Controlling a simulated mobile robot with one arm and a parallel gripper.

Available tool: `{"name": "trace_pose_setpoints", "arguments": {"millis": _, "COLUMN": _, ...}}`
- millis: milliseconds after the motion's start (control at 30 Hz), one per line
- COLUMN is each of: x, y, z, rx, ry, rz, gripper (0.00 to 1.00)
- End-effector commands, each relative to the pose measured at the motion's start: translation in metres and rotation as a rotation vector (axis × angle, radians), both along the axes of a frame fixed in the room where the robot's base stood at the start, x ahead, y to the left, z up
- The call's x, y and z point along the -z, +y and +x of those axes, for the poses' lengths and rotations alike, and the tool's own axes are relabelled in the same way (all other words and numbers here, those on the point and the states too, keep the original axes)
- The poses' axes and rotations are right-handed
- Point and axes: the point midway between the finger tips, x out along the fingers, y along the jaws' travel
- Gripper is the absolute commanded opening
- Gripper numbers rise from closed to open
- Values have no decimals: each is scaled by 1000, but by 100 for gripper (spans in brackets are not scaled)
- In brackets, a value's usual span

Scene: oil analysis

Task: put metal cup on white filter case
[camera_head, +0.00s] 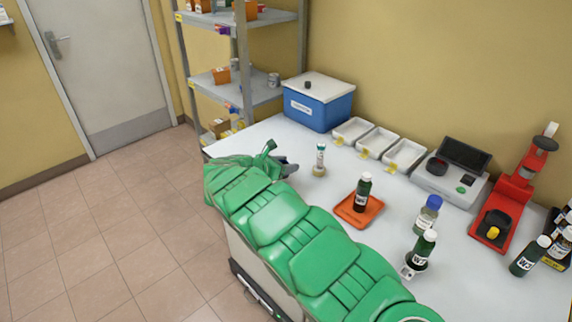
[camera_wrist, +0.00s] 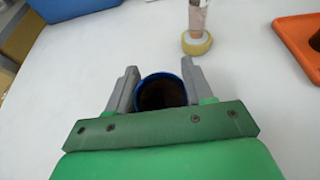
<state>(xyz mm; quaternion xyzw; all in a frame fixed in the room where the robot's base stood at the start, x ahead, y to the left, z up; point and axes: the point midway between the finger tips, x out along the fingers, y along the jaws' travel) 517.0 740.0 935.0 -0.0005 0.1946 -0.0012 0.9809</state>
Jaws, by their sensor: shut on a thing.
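My gripper (camera_wrist: 159,92) is shut on a round cup (camera_wrist: 161,93) with a blue-looking rim and a dark inside, apparently the metal cup. The cup sits between the two grey fingers. In the head view my gripper (camera_head: 288,168) is over the near left part of the table, and the cup is mostly hidden by it. I cannot tell whether the cup touches the table. I cannot tell for certain which thing is the white filter case. Three white trays (camera_head: 353,129) with yellow tags stand in a row at the back.
A vial on a pale round base (camera_head: 319,170) stands just right of my gripper. An orange tray (camera_head: 346,211) holds a dark bottle (camera_head: 363,193). A blue box (camera_head: 322,108) with a white lid, a grey device (camera_head: 437,180) and a red press (camera_head: 512,190) line the back.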

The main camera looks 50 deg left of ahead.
Motion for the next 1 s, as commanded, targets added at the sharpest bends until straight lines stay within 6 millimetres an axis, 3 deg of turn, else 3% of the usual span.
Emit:
{"name": "trace_pose_setpoints", "arguments": {"millis": 67, "x": 2, "y": 0, "z": 0, "rx": 0, "ry": 0, "rz": -1, "gripper": 21}}
{"name": "trace_pose_setpoints", "arguments": {"millis": 100, "x": 2, "y": 0, "z": 0, "rx": 0, "ry": 0, "rz": 0, "gripper": 57}}
{"name": "trace_pose_setpoints", "arguments": {"millis": 233, "x": 2, "y": 0, "z": 0, "rx": 0, "ry": 0, "rz": 0, "gripper": 77}}
{"name": "trace_pose_setpoints", "arguments": {"millis": 633, "x": -3, "y": 0, "z": -2, "rx": -1, "ry": -1, "rz": 1, "gripper": 77}}
{"name": "trace_pose_setpoints", "arguments": {"millis": 1000, "x": -26, "y": 1, "z": -58, "rx": -3, "ry": 0, "rz": 1, "gripper": 77}}
